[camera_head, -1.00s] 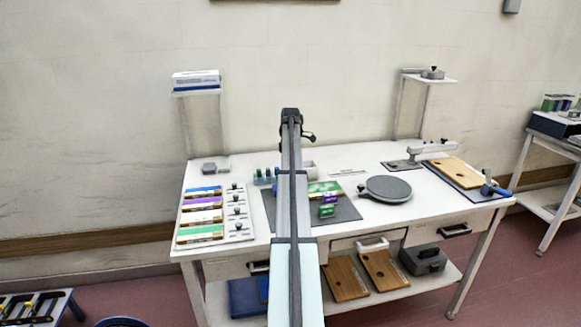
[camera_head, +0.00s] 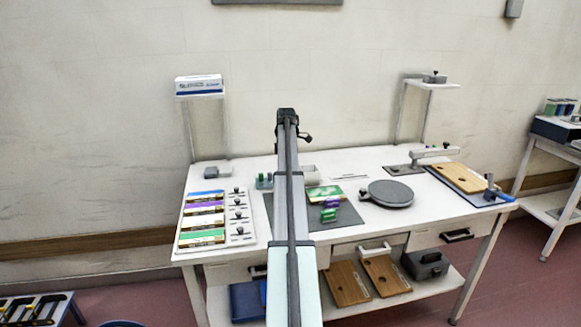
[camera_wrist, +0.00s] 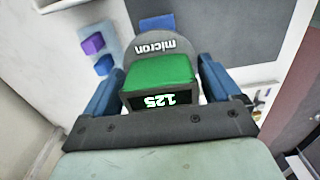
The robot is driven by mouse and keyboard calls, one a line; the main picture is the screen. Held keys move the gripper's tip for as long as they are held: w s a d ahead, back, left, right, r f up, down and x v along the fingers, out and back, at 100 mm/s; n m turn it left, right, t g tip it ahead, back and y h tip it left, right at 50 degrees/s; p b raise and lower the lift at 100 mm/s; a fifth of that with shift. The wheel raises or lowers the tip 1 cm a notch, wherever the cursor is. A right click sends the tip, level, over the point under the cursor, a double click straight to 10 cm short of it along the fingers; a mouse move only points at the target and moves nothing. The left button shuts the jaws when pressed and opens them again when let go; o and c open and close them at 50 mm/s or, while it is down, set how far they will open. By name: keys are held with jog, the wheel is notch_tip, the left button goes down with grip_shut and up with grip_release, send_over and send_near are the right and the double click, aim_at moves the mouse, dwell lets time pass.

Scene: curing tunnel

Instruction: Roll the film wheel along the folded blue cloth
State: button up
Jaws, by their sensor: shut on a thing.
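In the wrist view my gripper (camera_wrist: 163,82) has its two blue fingers on either side of the green block (camera_wrist: 160,74) of a film wheel and is shut on it. The block carries a black "125" label, and the wheel's grey disc (camera_wrist: 158,45), marked "micron", shows beyond it. In the head view my arm hides the gripper and this wheel. A blue piece (camera_head: 500,196), perhaps the folded cloth, lies at the table's right front edge. I cannot tell its folds at this size.
A grey mat (camera_head: 345,216) bears small purple and green blocks and a green panel (camera_head: 325,192). A round dark plate (camera_head: 391,193) sits to its right. Colored cards line a tray (camera_head: 240,232) at left. A small blue rack (camera_head: 264,182) stands behind the mat, and a purple block (camera_wrist: 93,43) shows in the wrist view.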

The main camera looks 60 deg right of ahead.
jog(key=shift+w+a, duration=1.35)
jog(key=shift+w, duration=0.1)
jog(key=shift+f, duration=1.05)
dwell(1.9)
